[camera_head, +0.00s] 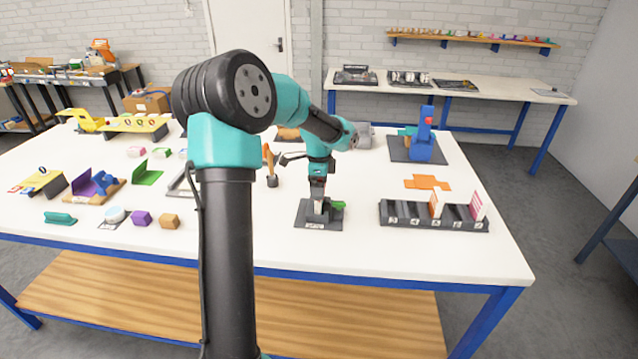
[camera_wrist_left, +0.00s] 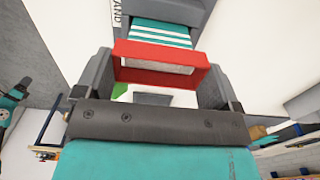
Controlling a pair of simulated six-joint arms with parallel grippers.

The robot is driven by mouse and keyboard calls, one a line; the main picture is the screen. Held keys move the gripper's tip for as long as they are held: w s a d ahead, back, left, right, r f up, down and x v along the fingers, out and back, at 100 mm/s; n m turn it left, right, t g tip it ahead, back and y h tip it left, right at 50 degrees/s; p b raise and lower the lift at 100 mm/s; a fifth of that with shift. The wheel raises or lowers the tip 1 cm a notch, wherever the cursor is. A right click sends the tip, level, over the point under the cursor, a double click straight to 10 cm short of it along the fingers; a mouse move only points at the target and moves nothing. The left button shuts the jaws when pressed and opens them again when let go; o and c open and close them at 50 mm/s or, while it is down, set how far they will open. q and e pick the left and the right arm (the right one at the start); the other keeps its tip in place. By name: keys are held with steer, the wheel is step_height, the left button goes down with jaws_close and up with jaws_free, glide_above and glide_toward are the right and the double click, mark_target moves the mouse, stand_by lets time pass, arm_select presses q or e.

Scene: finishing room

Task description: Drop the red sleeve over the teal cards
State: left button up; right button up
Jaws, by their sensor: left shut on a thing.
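In the left wrist view the red sleeve (camera_wrist_left: 160,60) is between the fingers of my left gripper (camera_wrist_left: 160,88), which is shut on it. The teal cards (camera_wrist_left: 160,33), with white stripes across them, lie just beyond the sleeve in a grey holder (camera_wrist_left: 185,8) with partly visible lettering. In this view the sleeve partly covers the near end of the cards. In the head view my left gripper (camera_head: 318,200) is low over a dark labelled pad (camera_head: 305,222). I cannot make out the sleeve or cards there. My right gripper is in neither view.
Right of the pad is a dark slotted rack (camera_head: 400,218) with upright cards. An orange flat piece (camera_head: 427,182) lies behind it. A blue and red fixture (camera_head: 424,148) stands farther back. Several small blocks, including a purple one (camera_head: 141,218), lie left of my arm.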

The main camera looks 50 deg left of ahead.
arm_select(q)
steer(key=shift+f, duration=0.7)
stand_by(0.3)
steer(key=o, duration=0.5)
steer(key=shift+r, duration=0.1)
stand_by(0.4)
steer(key=shift+r, duration=3.95)
